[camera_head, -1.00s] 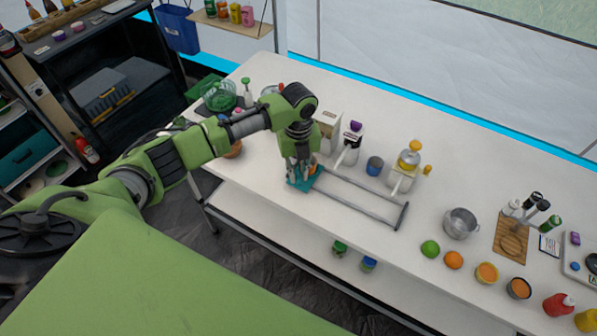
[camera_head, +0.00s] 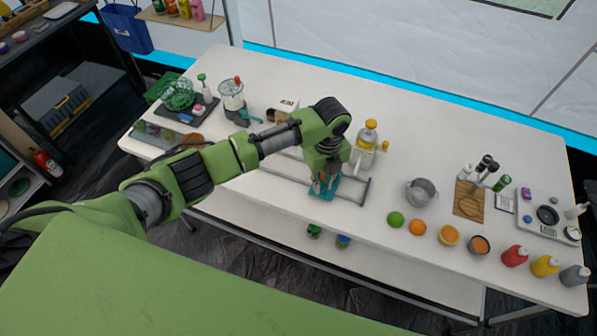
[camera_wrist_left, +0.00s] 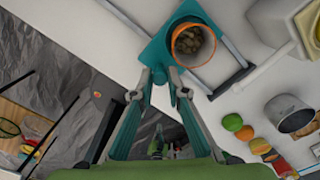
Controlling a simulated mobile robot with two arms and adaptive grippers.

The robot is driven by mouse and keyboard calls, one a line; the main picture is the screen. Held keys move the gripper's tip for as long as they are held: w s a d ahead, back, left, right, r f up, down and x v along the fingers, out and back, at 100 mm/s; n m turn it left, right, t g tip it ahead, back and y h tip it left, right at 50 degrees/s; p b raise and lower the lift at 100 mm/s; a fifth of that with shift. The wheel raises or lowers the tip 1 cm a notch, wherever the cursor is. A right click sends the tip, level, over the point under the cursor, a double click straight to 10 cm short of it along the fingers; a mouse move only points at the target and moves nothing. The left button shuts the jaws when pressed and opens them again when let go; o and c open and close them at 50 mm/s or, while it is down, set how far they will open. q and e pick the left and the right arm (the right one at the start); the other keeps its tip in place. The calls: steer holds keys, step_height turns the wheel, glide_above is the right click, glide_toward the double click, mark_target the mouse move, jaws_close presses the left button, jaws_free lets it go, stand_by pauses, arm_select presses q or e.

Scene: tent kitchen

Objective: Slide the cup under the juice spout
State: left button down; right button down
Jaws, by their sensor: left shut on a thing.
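A teal sliding plate (camera_head: 324,191) sits on a grey rail frame (camera_head: 364,192) at the table's front edge. In the left wrist view, a cup (camera_wrist_left: 178,52) with an orange rim and brownish contents stands on the plate (camera_wrist_left: 158,52). My left gripper (camera_head: 322,185) hides the cup in the head view. In the left wrist view, my left gripper (camera_wrist_left: 173,80) is shut on a small teal handle (camera_wrist_left: 174,76) at the plate's edge, beside the cup. The white and yellow juicer (camera_head: 366,142) stands behind and right of the plate; its spout is not clear. My right gripper is out of view.
A grey pot (camera_head: 421,192) stands to the right, with a lime (camera_head: 395,219), an orange (camera_head: 417,227) and bowls along the front edge. A blender (camera_head: 232,97) and a white dispenser (camera_head: 282,108) stand at left. The rail's end bar lies just right of the plate.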

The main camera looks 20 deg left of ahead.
arm_select(q)
steer(key=d, duration=0.6)
steer(key=shift+s+d, duration=0.15)
steer(key=shift+s, duration=0.1)
steer(key=shift+d+b, duration=0.3)
steer(key=shift+d, duration=0.4)
steer(key=shift+r, duration=0.1)
steer(key=c, duration=2.2)
jaws_free()
steer(key=shift+o, duration=1.2)
steer(key=shift+d, duration=0.15)
step_height(320, 180, up, 12)
steer(key=shift+s, duration=0.1)
